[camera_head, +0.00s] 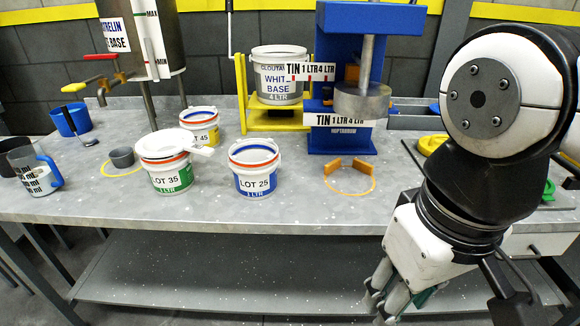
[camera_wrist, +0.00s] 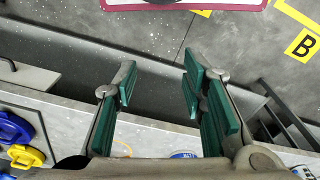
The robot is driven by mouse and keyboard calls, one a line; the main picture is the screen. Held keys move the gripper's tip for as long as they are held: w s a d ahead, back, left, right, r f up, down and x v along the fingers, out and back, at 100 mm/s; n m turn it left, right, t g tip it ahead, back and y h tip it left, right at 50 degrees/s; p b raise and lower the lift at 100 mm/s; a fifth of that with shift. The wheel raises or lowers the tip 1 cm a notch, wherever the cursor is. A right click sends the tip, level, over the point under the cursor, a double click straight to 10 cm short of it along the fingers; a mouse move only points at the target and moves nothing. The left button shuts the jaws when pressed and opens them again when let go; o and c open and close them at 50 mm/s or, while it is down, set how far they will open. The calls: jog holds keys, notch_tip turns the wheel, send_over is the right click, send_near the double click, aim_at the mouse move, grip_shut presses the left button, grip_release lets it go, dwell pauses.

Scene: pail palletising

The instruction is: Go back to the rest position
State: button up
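My arm hangs at the right of the head view, in front of the bench's front edge. My gripper (camera_head: 388,298) points downward there, apart from the bench and the pails. In the wrist view my gripper (camera_wrist: 160,92) shows its green-padded fingers spread wide apart with nothing between them. Below and beyond the fingers, the wrist view shows grey floor and the lower shelf.
On the bench (camera_head: 300,205) stand the LOT 35 pail (camera_head: 170,178), LOT 25 pail (camera_head: 255,184) and LOT 45 pail (camera_head: 201,130). A white-base tin (camera_head: 278,85) sits on a yellow stand beside a blue press (camera_head: 340,140). A floor marker B (camera_wrist: 304,45) shows in the wrist view.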

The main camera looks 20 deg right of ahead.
dwell(0.4)
notch_tip(320, 180, up, 19)
jog(key=t+p, duration=0.3)
jog(key=p, duration=1.4)
